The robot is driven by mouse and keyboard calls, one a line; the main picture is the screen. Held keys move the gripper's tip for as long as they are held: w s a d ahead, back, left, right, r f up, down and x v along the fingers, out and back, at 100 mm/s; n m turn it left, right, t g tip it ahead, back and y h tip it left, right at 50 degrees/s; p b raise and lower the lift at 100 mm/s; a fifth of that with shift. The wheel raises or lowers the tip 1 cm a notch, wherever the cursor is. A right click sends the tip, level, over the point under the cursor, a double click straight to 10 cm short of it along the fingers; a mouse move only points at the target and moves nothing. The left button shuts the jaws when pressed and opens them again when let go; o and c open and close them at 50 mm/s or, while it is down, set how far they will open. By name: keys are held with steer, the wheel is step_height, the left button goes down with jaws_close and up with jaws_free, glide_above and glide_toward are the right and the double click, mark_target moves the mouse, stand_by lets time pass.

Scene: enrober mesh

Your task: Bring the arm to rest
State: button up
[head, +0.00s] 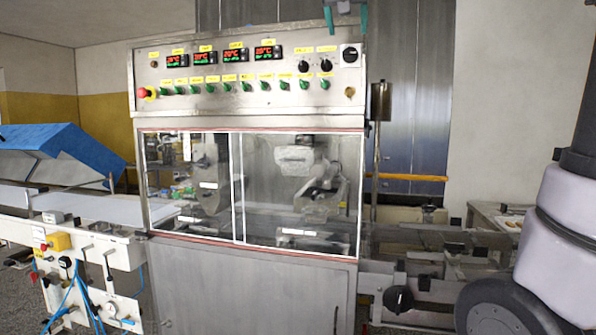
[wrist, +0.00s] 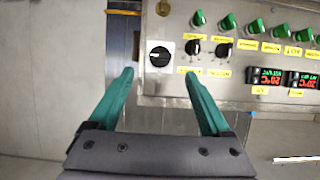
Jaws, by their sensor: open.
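My gripper (head: 346,22) shows at the top of the head view, its teal fingers hanging in front of the upper right edge of the machine's control panel (head: 225,98). In the wrist view, my gripper (wrist: 158,72) has its two teal fingers spread wide apart with nothing between them. The panel's black rotary switch (wrist: 159,56) shows in the gap between the fingertips, beyond them. I cannot tell the exact distance from the fingers to the panel. My pale arm links stand at the right edge of the head view.
The steel machine (head: 250,280) has glazed doors (head: 300,190) below the panel. A white conveyor (head: 100,208) with a blue cover (head: 60,150) lies on the left. A mesh conveyor (head: 430,240) and an upright post (head: 380,130) are on the right.

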steer(key=s+d+f+g+y, duration=0.2)
steer(key=s+f, duration=0.4)
steer(key=f, duration=0.4)
steer(key=s+d+f+g+y, duration=0.1)
steer(key=s+d+f+y, duration=0.1)
steer(key=s+f, duration=0.5)
steer(key=s+d+f+g+y, duration=0.2)
steer(key=s+d+f, duration=0.2)
steer(key=f, duration=1)
steer(key=s, duration=0.3)
steer(key=shift+d+f+m+g, duration=0.25)
steer(key=shift+d+m+g, duration=0.05)
steer(key=shift+d, duration=0.05)
